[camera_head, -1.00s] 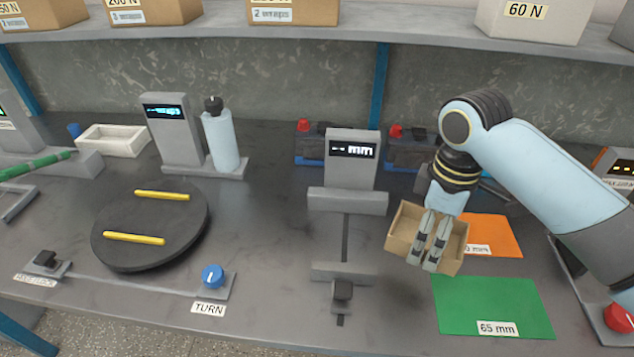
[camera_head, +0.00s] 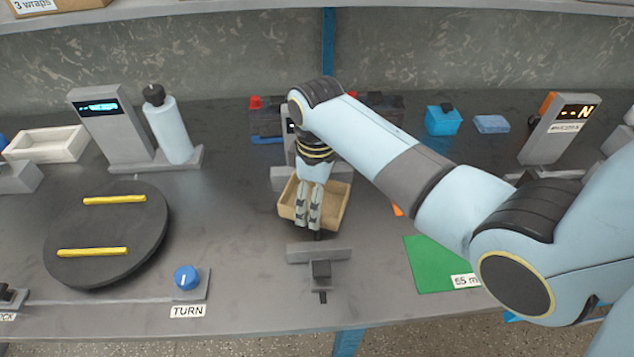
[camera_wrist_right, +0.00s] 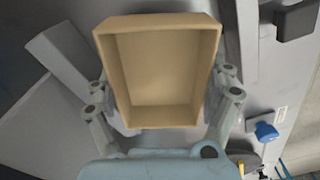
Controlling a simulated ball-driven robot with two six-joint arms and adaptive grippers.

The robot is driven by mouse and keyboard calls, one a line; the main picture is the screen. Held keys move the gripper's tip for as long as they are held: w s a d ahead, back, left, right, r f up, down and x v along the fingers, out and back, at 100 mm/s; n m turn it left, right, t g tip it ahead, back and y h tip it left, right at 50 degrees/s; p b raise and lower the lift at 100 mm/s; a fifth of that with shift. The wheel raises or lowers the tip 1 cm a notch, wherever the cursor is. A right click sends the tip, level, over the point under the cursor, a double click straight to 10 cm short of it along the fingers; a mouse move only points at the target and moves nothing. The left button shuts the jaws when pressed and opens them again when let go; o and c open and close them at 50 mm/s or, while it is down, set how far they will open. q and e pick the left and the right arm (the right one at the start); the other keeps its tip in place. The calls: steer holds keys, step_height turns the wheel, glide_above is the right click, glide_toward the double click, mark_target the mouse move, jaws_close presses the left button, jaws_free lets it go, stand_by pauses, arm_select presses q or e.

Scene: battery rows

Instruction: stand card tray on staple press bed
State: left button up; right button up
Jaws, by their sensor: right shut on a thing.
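The card tray (camera_head: 337,207) is a tan open box, in the head view over the grey mm gauge at the middle of the bench. My right gripper (camera_head: 313,228) is shut on it. In the wrist view the tray (camera_wrist_right: 160,72) shows its empty inside, with finger links along both sides. I cannot tell whether the tray touches the gauge. No staple press bed shows clearly. A grey post with an "N" display (camera_head: 560,128) stands at the right, but I cannot tell if it belongs to the press. My left gripper is not in view.
A black turntable (camera_head: 105,240) with two yellow bars lies at the left, beside a blue TURN knob (camera_head: 187,278). The gauge's front jaw (camera_head: 319,254) is in front of the tray. A green mat (camera_head: 432,262) lies to the right, partly behind my arm.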

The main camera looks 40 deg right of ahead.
steer(key=shift+f, duration=1.6)
steer(key=shift+s, duration=0.1)
steer(key=shift+f, duration=0.15)
steer(key=o, duration=1)
steer(key=shift+c, duration=0.2)
